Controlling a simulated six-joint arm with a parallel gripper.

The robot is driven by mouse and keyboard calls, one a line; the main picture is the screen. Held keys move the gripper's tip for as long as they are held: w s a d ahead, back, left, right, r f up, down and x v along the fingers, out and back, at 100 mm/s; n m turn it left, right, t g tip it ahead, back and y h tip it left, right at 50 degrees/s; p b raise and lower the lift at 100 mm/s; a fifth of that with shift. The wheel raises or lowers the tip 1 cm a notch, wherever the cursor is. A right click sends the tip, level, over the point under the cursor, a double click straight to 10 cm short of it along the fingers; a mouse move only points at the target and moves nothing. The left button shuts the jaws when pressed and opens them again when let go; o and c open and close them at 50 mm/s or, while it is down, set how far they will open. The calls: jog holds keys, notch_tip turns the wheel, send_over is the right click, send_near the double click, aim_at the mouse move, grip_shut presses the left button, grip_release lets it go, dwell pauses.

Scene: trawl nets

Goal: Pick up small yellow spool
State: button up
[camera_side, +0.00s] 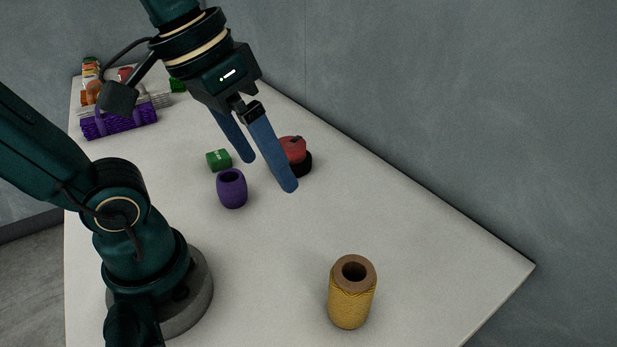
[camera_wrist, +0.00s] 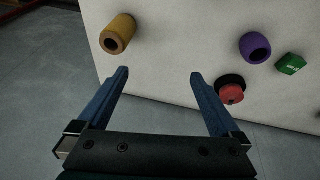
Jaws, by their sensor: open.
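The yellow spool (camera_side: 350,302) stands upright near the front right of the table, with a brown core and a dark hole on top. In the wrist view the yellow spool (camera_wrist: 121,30) is at the upper left, beyond the left fingertip. My gripper (camera_side: 270,174) has two blue fingers spread apart, with nothing between them. It is above the table, behind and to the left of the spool in the side view, and well apart from it. In the wrist view my gripper (camera_wrist: 158,76) is also open and empty.
A purple cup-like piece (camera_side: 232,190), a green block (camera_side: 219,160) and a red-and-black round piece (camera_side: 294,150) lie near my gripper. A purple rack (camera_side: 120,121) with several items stands at the far left. The table (camera_side: 430,230) is clear around the spool.

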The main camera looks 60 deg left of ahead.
jog(key=w+d+n+g+h, duration=0.1)
jog(key=d+n+g+h, duration=0.2)
jog(key=d+n+g, duration=0.15)
jog(key=n+g+h, duration=0.6)
jog(key=g+h, duration=0.1)
send_over(351, 272)
jog(key=shift+t+h, duration=0.25)
jog(key=shift+h, duration=0.05)
notch_tip(351, 272, down, 15)
jog(key=shift+r, duration=0.1)
jog(key=shift+f, duration=0.2)
jog(key=shift+x, duration=2.5)
jog(key=shift+r, duration=0.1)
jog(key=c, duration=1.4)
